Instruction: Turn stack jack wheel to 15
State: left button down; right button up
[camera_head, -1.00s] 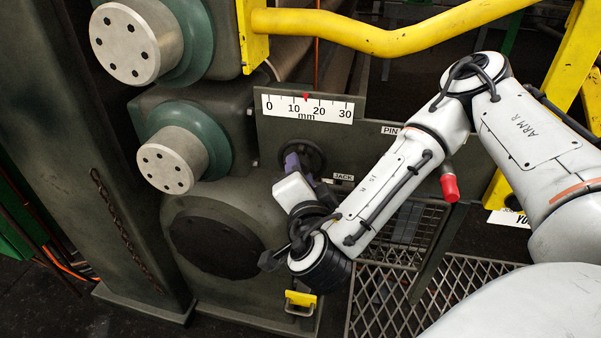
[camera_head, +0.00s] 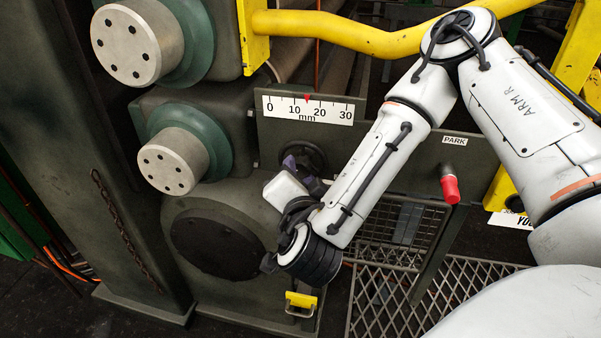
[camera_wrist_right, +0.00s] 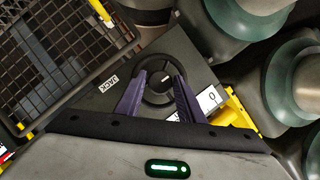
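The black jack wheel (camera_head: 305,157) sits on the dark plate below the millimetre scale (camera_head: 307,107), partly hidden by my gripper. The scale's red pointer (camera_head: 307,97) stands about midway between 10 and 20. My right gripper (camera_head: 302,172) is at the wheel's lower side. In the right wrist view, its two purple fingers (camera_wrist_right: 160,80) are spread apart, one on each side of the wheel's hub, overlapping the rim of the wheel (camera_wrist_right: 158,88). I cannot tell whether they touch the rim. The JACK label (camera_wrist_right: 108,84) shows beside it. My left gripper is out of view.
A PARK label (camera_head: 454,140) and a red-capped knob (camera_head: 449,188) are right of my forearm. A yellow rail (camera_head: 390,40) crosses above. Roll ends with green collars (camera_head: 205,135) stand at left. Mesh grating (camera_head: 470,285) lies below right.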

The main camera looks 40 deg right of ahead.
jog(key=shift+o, duration=1.4)
jog(key=shift+s, duration=0.1)
jog(key=v, duration=1)
jog(key=shift+a, duration=0.1)
